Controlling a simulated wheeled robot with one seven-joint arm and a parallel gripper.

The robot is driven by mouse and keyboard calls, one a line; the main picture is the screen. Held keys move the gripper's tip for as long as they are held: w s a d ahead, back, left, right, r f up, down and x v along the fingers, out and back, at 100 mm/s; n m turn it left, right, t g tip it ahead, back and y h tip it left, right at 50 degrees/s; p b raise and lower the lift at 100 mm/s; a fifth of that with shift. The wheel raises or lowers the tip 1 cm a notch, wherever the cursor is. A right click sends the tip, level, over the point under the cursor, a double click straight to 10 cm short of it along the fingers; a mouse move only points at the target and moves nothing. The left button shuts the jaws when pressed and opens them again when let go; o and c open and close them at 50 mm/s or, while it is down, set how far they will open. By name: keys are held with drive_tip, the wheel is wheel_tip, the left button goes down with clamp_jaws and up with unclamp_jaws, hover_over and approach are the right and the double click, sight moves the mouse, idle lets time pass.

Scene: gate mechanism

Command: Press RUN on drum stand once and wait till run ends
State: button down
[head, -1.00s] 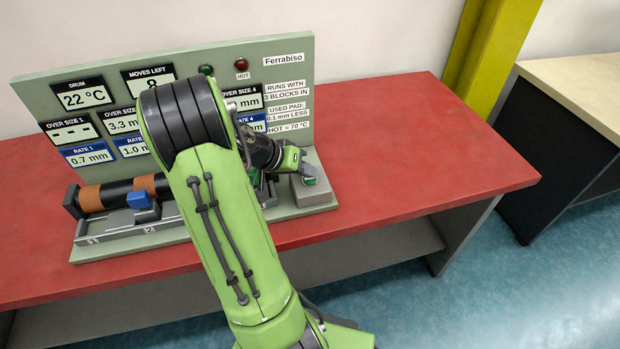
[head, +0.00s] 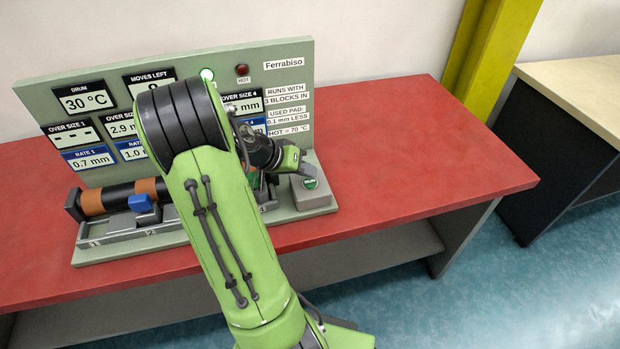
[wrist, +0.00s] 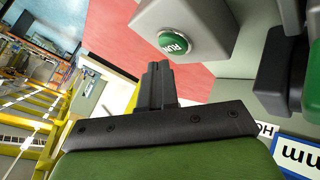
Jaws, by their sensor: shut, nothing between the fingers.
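The drum stand (head: 70,95) is on the red table, with a grey-green display panel. Its green RUN button (head: 310,183) sits on a grey box at the stand's right end; it also shows in the wrist view (wrist: 173,42). My gripper (wrist: 158,85) is shut and empty, apart from the button and just short of it. In the head view my gripper (head: 302,160) is just above and left of the button. The DRUM display (head: 85,100) reads 30 °C.
A drum with brown bands (head: 92,202) and a blue-topped block (head: 140,203) are at the stand's left. My arm hides the stand's middle and some displays. The red table (head: 420,150) is clear to the right. A yellow post (head: 480,55) stands behind.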

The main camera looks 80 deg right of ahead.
sight(306, 182)
wheel_tip(306, 182, up, 5)
drive_tip(key=p, duration=0.4)
drive_tip(key=shift+r, duration=0.15)
idle(0.9)
